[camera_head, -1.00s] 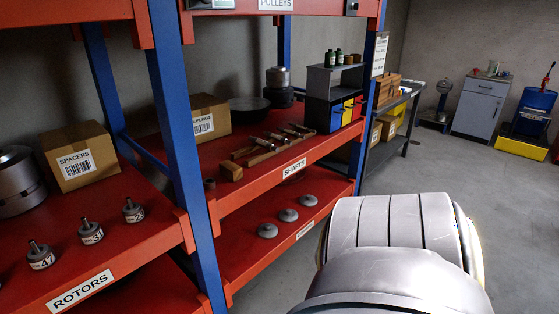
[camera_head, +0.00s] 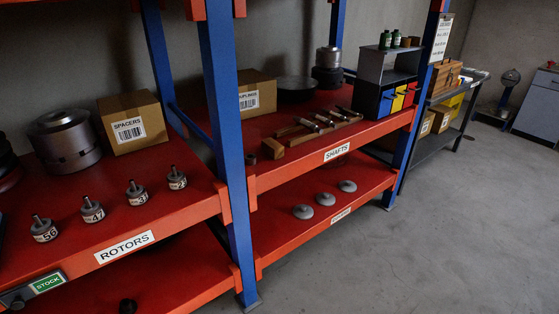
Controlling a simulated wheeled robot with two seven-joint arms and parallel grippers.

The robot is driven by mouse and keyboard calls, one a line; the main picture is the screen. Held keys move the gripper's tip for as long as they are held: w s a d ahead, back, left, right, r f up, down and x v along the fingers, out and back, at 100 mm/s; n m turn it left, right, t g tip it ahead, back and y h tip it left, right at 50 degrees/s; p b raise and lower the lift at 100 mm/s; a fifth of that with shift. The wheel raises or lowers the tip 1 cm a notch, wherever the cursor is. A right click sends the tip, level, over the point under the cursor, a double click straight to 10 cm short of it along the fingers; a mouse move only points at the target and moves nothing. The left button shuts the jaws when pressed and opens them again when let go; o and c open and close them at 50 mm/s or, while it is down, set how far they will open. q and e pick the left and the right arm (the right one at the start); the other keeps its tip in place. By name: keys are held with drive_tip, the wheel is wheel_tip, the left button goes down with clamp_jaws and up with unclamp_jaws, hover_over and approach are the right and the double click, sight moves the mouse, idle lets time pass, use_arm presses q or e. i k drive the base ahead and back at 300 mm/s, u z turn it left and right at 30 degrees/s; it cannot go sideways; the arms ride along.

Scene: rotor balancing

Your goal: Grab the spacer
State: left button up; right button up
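A brown cardboard box labelled SPACERS (camera_head: 136,128) stands shut on the red shelf at the left, behind a row of small numbered rotors (camera_head: 136,192). No loose part marked as a spacer shows. Neither of my grippers is in view.
A blue post (camera_head: 222,110) separates the ROTORS shelf from the SHAFTS shelf (camera_head: 300,160). A large metal cylinder (camera_head: 67,140) stands left of the box. Grey discs (camera_head: 325,198) lie on the lower shelf. The grey floor (camera_head: 430,240) at the right is clear.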

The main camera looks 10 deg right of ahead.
sight(250, 159)
drive_tip(key=u, duration=0.25)
drive_tip(key=i, duration=1.5)
drive_tip(key=u, duration=0.6)
